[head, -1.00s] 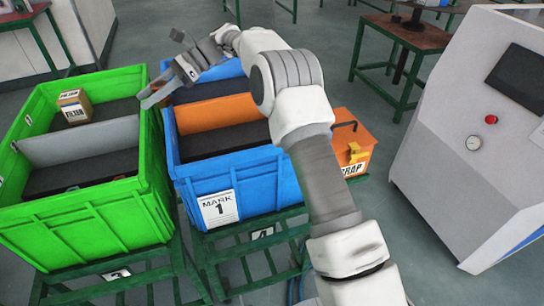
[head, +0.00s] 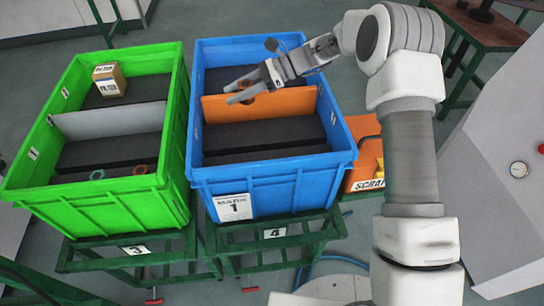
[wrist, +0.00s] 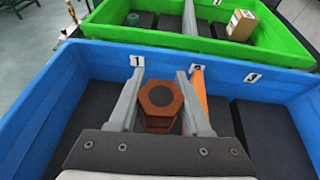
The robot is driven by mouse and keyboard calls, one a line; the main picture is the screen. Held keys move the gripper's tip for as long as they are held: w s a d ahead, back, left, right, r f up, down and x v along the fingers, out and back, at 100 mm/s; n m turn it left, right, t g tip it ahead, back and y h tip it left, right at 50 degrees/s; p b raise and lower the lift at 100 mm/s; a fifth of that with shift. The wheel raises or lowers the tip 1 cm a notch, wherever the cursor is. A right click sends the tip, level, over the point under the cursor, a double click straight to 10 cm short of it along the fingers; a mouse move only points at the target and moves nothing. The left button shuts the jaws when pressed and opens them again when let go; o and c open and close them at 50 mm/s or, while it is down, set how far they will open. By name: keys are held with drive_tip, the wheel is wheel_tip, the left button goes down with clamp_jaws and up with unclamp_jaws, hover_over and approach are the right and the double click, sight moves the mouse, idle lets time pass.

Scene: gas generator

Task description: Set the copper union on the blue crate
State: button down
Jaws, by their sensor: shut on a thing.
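The copper union (wrist: 160,98), a brown-orange hexagonal piece with a dark round centre, is between the two fingers of my gripper (wrist: 163,85) in the wrist view. My gripper is shut on it. In the head view, my gripper (head: 236,92) is over the blue crate (head: 270,182), near its orange divider (head: 290,105), and a bit of the union (head: 246,86) shows between the fingers. The blue crate (wrist: 35,105) surrounds the union in the wrist view. The height of the union above the crate floor is hard to tell, and its underside is hidden.
A green crate (head: 100,205) stands left of the blue one, with a filter box (head: 109,80), a grey divider (head: 108,121) and small rings (head: 139,169). An orange scrap box (head: 363,150) stands to the right. The blue crate's dark floor looks clear.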

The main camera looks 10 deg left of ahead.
drive_tip(key=s+f+p, duration=0.3)
drive_tip(key=s+p, duration=0.3)
drive_tip(key=s, duration=0.7)
drive_tip(key=shift+n+g, duration=0.3)
drive_tip(key=shift+g, duration=0.1)
drive_tip(key=shift+s+d+f, duration=0.1)
drive_tip(key=shift+s+f, duration=0.05)
drive_tip(key=shift+f, duration=1.5)
drive_tip(key=shift+s+d+f, duration=0.1)
drive_tip(key=shift+f, duration=1.6)
drive_tip(key=shift+s+d+f, duration=0.1)
drive_tip(key=shift+s+f, duration=0.05)
drive_tip(key=shift+f, duration=1.5)
drive_tip(key=shift+f, duration=0.1)
drive_tip(key=shift+f, duration=0.15)
drive_tip(key=shift+c, duration=1.8)
unclamp_jaws()
